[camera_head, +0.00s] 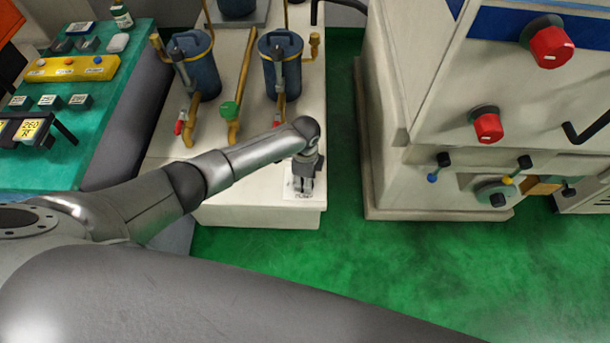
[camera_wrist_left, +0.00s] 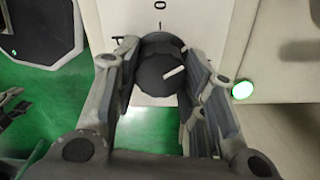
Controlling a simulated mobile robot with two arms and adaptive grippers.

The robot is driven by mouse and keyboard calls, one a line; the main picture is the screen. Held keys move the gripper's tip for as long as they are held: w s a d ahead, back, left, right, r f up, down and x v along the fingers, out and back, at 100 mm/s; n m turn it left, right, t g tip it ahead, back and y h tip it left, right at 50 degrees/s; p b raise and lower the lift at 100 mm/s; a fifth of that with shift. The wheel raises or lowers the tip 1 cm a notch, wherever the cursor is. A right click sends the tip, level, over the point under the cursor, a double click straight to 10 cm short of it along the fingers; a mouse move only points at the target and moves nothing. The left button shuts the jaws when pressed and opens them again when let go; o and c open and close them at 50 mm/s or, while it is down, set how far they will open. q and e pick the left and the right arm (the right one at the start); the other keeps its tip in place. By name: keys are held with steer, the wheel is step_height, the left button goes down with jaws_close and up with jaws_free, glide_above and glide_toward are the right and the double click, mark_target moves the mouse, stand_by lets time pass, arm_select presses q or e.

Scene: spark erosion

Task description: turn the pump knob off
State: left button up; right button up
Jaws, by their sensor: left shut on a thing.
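The pump knob (camera_wrist_left: 158,74) is dark and round with a white pointer line, seen in the left wrist view. The line points right and slightly up, away from the "0" mark at the top of the white label plate (camera_wrist_left: 143,18). My left gripper (camera_wrist_left: 160,85) is shut around the knob, one finger on each side. In the head view my left gripper (camera_head: 303,182) points down at the front of the cream pump bench (camera_head: 260,215), over the label plate (camera_head: 290,187). There the gripper hides the knob.
A green light (camera_wrist_left: 242,90) sits right of the knob. A cream machine with red knobs (camera_head: 551,47) stands right, across a clear green floor (camera_head: 340,250).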

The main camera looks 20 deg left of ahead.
arm_select(q)
steer(key=n+p, duration=0.2)
steer(key=n, duration=0.4)
steer(key=shift+r+p, duration=0.15)
steer(key=shift+p, duration=0.15)
steer(key=n+p, duration=0.1)
steer(key=n, duration=0.4)
steer(key=shift+w, duration=0.15)
steer(key=shift+n+p, duration=0.3)
steer(key=o, duration=1)
step_height(320, 180, up, 12)
stand_by(0.5)
